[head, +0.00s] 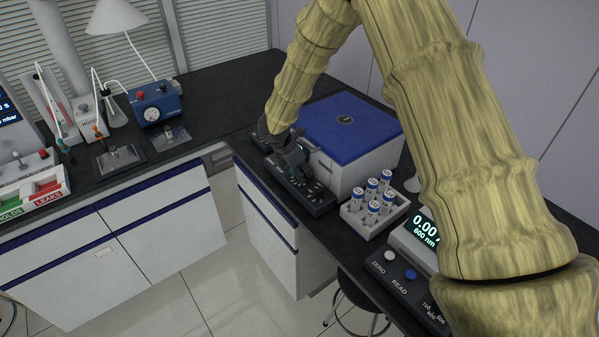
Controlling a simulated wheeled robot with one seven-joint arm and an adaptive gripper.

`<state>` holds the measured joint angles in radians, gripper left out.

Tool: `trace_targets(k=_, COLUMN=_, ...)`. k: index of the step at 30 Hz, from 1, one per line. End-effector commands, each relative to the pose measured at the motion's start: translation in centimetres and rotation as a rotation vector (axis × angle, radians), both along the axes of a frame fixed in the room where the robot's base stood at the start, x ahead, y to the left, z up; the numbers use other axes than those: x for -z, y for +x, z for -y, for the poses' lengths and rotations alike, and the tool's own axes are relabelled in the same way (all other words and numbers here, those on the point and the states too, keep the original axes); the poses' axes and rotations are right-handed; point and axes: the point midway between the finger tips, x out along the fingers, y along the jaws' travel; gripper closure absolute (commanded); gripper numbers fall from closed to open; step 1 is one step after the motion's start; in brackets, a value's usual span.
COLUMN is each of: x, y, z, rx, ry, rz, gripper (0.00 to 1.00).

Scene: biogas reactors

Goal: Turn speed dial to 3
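A long black control panel (318,203) lies on the dark bench in front of a white box with a blue lid (352,118). Small light marks and knobs show on the panel, too small to read. I cannot make out which one is the speed dial, and no number 3 is legible. My gripper (297,172) points down at the panel's middle, close to its top. The gripper covers part of the panel. Its fingers are small and dark against the panel, so I cannot tell whether they are open, shut or touching a knob.
A white rack (352,224) of several capped vials stands right of the panel. A meter (404,238) with ZERO and READ buttons stands nearer. On the left bench are a blue gauge box (155,104) and labelled bins (35,190). A stool (352,305) stands below.

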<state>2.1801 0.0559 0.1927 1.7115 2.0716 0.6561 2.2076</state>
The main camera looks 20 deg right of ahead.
Motion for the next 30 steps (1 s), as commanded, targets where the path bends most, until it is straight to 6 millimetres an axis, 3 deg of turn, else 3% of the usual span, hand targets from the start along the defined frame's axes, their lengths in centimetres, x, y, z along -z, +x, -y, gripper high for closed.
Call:
trace_targets(k=1, x=-0.3, y=0.2, z=0.0, rx=-0.001, ry=0.000, rz=0.004, gripper=0.61)
trace_targets(k=3, x=-0.2, y=0.1, z=0.0, rx=0.000, ry=0.000, rz=0.003, gripper=0.50)
trace_targets(k=16, x=-0.7, y=0.0, z=-0.2, rx=0.000, ry=0.000, rz=0.001, gripper=0.50)
trace_targets(k=30, x=-7.9, y=-1.0, z=-3.0, rx=-0.001, ry=0.001, rz=0.003, gripper=0.50)
